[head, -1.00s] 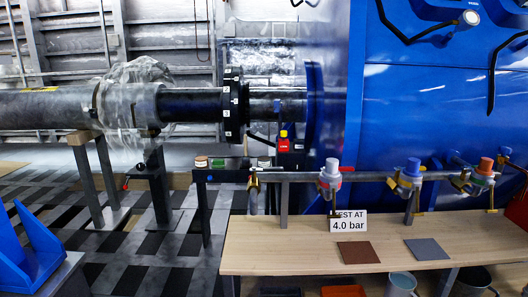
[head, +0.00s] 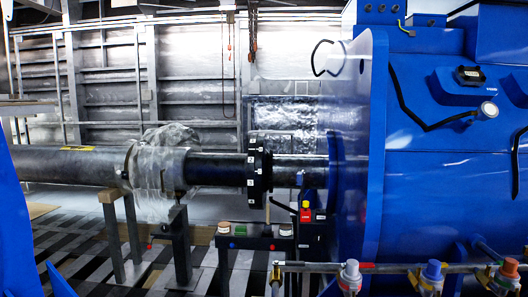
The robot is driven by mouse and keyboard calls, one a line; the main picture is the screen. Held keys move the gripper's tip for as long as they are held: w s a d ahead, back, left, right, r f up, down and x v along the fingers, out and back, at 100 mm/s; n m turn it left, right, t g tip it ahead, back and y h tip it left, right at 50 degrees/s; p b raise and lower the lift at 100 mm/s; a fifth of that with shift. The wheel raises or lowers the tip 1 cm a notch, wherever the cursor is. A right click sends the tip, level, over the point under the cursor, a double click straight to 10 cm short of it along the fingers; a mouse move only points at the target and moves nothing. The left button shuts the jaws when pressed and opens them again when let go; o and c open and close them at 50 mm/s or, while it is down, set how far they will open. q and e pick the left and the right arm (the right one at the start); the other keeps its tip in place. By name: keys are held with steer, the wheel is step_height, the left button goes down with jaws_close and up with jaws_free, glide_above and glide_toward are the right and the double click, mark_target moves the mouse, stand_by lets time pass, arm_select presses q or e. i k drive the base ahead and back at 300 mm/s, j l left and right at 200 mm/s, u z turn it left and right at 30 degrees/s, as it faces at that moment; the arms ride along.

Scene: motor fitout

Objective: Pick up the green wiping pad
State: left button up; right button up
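A small green block (head: 240,230), which looks like the green wiping pad, sits on a narrow dark shelf (head: 257,243) below the pipe flange. It lies between two small round jars, a left one (head: 224,227) and a right one (head: 286,230). It is small in the picture, so its texture cannot be made out. Neither of my grippers is in view.
A dark pipe (head: 218,168) with a black flange (head: 259,172) runs above the shelf into a large blue machine (head: 430,150). A red-capped bottle (head: 306,211) stands right of the shelf. A rail with valves (head: 350,276) crosses the lower right. Blue parts (head: 18,220) fill the left edge.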

mark_target(240, 230)
steer(key=i+j+u, duration=0.8)
steer(key=i+j, duration=0.15)
steer(key=i+j+u, duration=0.2)
steer(key=i+u, duration=0.2)
steer(key=i, duration=0.25)
steer(key=i+z, duration=0.3)
steer(key=i, duration=0.2)
steer(key=i+j+z, duration=0.3)
steer(key=i, duration=0.2)
